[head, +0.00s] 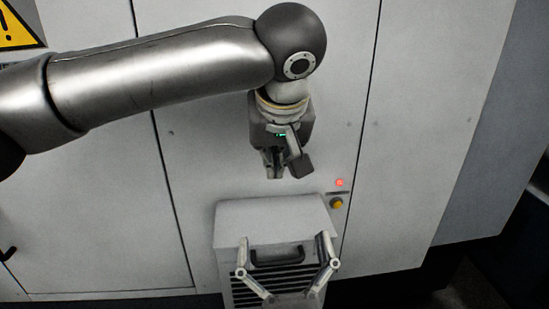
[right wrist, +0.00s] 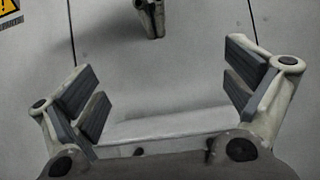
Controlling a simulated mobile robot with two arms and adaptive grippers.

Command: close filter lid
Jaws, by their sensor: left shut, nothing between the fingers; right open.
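The filter box stands against the machine front, low in the head view, with a dark handle (head: 278,257) and dark slats on its front. Its pale grey lid (head: 272,217) is on top; I cannot tell whether it is fully down. The lid's pale surface also shows between the right fingers in the right wrist view (right wrist: 165,126). My left gripper (head: 284,172) is shut and empty, pointing down above the lid and apart from it. It also shows at the top of the right wrist view (right wrist: 151,30). My right gripper (head: 284,239) is open, its fingers spread before the box front.
A red lamp (head: 339,183) and a yellow button (head: 336,203) sit on the machine panel right of the box. A yellow warning sign (head: 18,27) is at upper left. Flat grey panels (head: 420,130) stand behind; the floor at lower right is dark.

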